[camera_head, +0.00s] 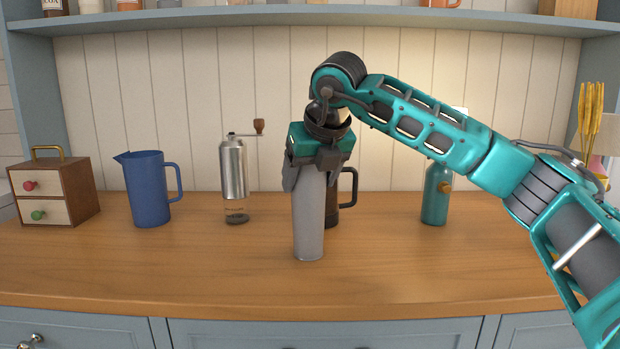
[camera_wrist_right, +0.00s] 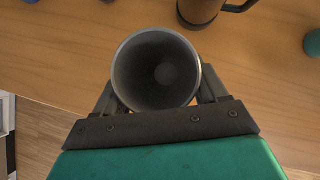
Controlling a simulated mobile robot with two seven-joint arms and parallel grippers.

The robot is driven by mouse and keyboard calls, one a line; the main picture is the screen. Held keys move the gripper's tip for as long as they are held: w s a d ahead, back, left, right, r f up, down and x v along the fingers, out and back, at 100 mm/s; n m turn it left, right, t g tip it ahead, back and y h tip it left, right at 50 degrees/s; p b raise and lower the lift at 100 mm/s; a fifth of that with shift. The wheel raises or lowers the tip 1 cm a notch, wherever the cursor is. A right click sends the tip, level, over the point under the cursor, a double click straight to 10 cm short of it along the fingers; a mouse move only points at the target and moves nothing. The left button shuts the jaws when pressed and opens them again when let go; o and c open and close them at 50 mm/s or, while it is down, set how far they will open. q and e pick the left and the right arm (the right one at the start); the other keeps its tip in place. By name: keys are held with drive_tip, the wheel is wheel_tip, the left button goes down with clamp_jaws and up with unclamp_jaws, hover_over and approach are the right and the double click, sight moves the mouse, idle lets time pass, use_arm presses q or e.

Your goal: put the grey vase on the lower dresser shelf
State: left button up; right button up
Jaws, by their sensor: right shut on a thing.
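The grey vase (camera_head: 308,222) is a tall, slim cylinder, upright at the middle of the wooden counter in the head view. My right gripper (camera_head: 308,178) is above it, pointing down and shut on its upper part. In the right wrist view the vase (camera_wrist_right: 157,68) shows its round open mouth between the fingers of my right gripper (camera_wrist_right: 157,95). I cannot tell whether its base touches the counter. The dresser's upper shelf (camera_head: 230,17) crosses the top of the head view. My left gripper is not in view.
On the counter (camera_head: 200,270) stand a small drawer box (camera_head: 75,190), a blue pitcher (camera_head: 148,190), a hand grinder (camera_head: 233,170) and a teal bottle (camera_head: 436,195). A dark mug (camera_head: 347,190) stands close behind the vase. The counter's front strip is clear.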

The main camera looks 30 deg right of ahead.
drive_tip(key=shift+r, duration=0.1)
drive_tip(key=o, duration=1.6)
drive_tip(key=shift+c, duration=0.2)
